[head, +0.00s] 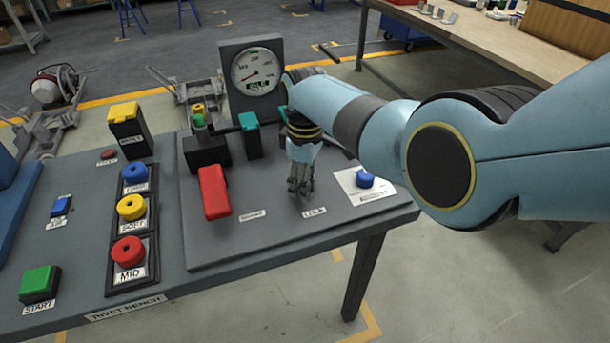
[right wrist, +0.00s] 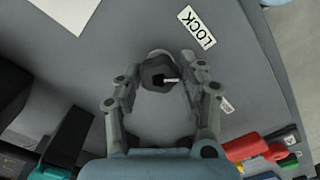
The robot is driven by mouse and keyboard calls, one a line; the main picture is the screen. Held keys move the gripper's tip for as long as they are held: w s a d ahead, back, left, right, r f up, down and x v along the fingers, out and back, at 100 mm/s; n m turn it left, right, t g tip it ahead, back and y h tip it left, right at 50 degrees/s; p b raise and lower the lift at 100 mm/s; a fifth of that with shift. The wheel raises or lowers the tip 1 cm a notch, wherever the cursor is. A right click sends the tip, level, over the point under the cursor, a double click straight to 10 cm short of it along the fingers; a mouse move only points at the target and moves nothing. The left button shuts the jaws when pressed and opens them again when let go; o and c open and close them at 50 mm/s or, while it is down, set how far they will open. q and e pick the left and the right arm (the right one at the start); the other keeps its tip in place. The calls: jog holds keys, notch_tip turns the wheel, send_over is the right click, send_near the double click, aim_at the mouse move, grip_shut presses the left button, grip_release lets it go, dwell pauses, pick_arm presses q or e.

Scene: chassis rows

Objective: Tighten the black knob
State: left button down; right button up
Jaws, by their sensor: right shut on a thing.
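The black knob (right wrist: 155,76) shows in the right wrist view between the fingertips of my right gripper (right wrist: 165,68). It is dark and round, with a small pale mark beside its dark centre. My right gripper reaches down to the bench top, its fingers closed around the knob from both sides. In the head view my right gripper (head: 300,188) points down just above the LOCK label (head: 314,211), and it hides the knob there. The LOCK label also shows close to the fingers in the right wrist view (right wrist: 196,27). My left gripper is in neither view.
A red handle (head: 214,192) stands left of my right gripper and a blue knob (head: 365,178) on a white plate stands right of it. A gauge (head: 256,72) rises behind. Coloured buttons, including the green START button (head: 39,283), fill the bench's left side.

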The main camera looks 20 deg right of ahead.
jog(key=m, duration=0.2)
jog(key=m+p, duration=0.1)
jog(key=m, duration=0.1)
jog(key=shift+w+r+m, duration=0.15)
jog(key=shift+m, duration=0.25)
jog(key=m, duration=0.5)
jog(key=shift+p, duration=0.35)
jog(key=m, duration=0.5)
jog(key=shift+w+m, duration=0.1)
jog(key=shift+m, duration=0.3)
jog(key=m, duration=0.4)
jog(key=shift+m, duration=0.3)
jog(key=shift+w+r, duration=0.1)
jog(key=o, duration=0.9)
jog(key=shift+o, duration=1.3)
jog(key=shift+s, duration=0.2)
